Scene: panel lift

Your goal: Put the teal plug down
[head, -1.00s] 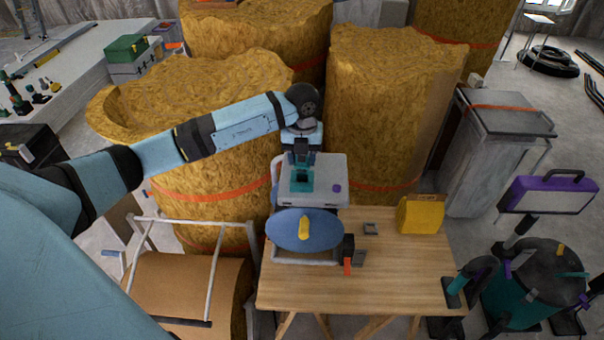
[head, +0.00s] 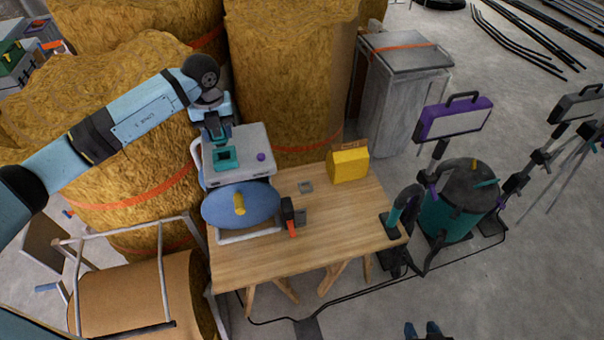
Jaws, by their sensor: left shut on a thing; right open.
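The teal plug (head: 226,166) is a squarish teal piece with a dark middle at my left fingertips. My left gripper (head: 219,143) points down and is shut on it, over the top of a light grey machine (head: 250,143) with a purple knob. I cannot tell whether the plug touches the machine's top. The fingers hide part of the plug. My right gripper (head: 422,331) shows only as two dark blue tips, apart and empty, at the bottom edge.
The machine, with a blue oval disc (head: 262,205) in front, stands on a wooden table (head: 325,225). The table's front right is clear. Insulation rolls (head: 285,80) stand behind.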

